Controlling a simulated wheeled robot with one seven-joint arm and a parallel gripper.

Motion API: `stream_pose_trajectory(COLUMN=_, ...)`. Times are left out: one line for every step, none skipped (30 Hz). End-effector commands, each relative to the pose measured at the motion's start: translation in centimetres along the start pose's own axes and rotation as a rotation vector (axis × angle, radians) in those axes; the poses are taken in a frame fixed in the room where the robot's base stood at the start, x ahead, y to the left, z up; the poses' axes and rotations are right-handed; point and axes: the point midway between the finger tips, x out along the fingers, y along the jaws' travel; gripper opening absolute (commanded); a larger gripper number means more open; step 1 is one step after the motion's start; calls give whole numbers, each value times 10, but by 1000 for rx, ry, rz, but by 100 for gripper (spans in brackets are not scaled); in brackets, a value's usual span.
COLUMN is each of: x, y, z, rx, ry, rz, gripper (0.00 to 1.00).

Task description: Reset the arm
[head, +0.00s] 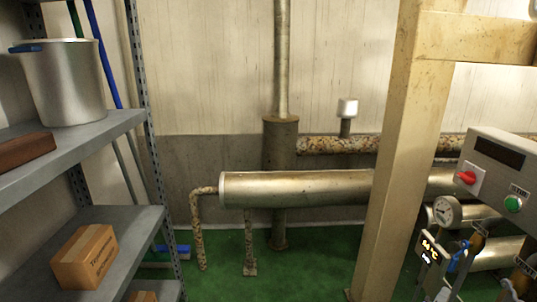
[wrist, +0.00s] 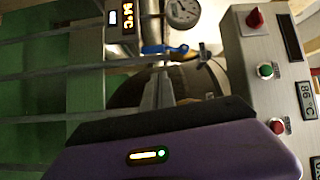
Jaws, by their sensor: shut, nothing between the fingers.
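My gripper (wrist: 158,76) shows only in the wrist view. Its purple body fills the bottom of that view, with a small lit indicator on it. Its narrow fingers point up from the dark edge of the body and are shut with nothing between them. Behind the fingertips are a blue-handled valve (wrist: 163,49) and a round gauge (wrist: 183,11). I cannot tell how far the fingers are from them. The arm does not show in the head view.
A control box (head: 497,172) with a red knob and green button stands at the right, by a beige post (head: 394,150). A shelf rack (head: 85,150) with a pot (head: 64,85) and a carton (head: 84,256) is at the left. Horizontal pipes cross the middle above green floor.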

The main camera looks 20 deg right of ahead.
Motion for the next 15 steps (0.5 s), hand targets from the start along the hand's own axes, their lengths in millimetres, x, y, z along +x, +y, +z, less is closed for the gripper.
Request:
stream_pose_trajectory(x=-1, y=-16, z=6, rx=-11, ry=-17, rz=-37, gripper=0)
stream_pose_trajectory(x=-2, y=-27, z=9, rx=-26, ry=-32, rz=-65, gripper=0)
stream_pose_trajectory(x=-5, y=-41, z=12, rx=-53, ry=-53, rz=-108, gripper=0)
stream_pose_trajectory(x=-8, y=-53, z=15, rx=-79, ry=-71, rz=-145, gripper=0)
stream_pose_trajectory(x=-12, y=-64, z=16, rx=-111, ry=-91, rz=-185, gripper=0)
stream_pose_trajectory(x=-19, y=-79, z=18, rx=-158, ry=-119, rz=-241, gripper=0)
stream_pose_trajectory(x=-26, y=-89, z=19, rx=-195, ry=-140, rz=-282, gripper=0)
stream_pose_trajectory(x=-32, y=-97, z=20, rx=-231, ry=-160, rz=-320, gripper=0)
stream_pose_trajectory(x=-41, y=-107, z=20, rx=-278, ry=-185, rz=-367, gripper=0)
stream_pose_trajectory(x=-49, y=-113, z=21, rx=-315, ry=-205, rz=-402, gripper=0)
stream_pose_trajectory(x=-57, y=-119, z=21, rx=-352, ry=-224, rz=-437, gripper=0)
stream_pose_trajectory(x=-69, y=-126, z=22, rx=-405, ry=-251, rz=-483, gripper=0)
stream_pose_trajectory(x=-79, y=-130, z=23, rx=-445, ry=-273, rz=-517, gripper=0)
stream_pose_trajectory(x=-90, y=-133, z=23, rx=-487, ry=-295, rz=-551, gripper=0)
stream_pose_trajectory(x=-106, y=-136, z=22, rx=-544, ry=-326, rz=-595, gripper=0)
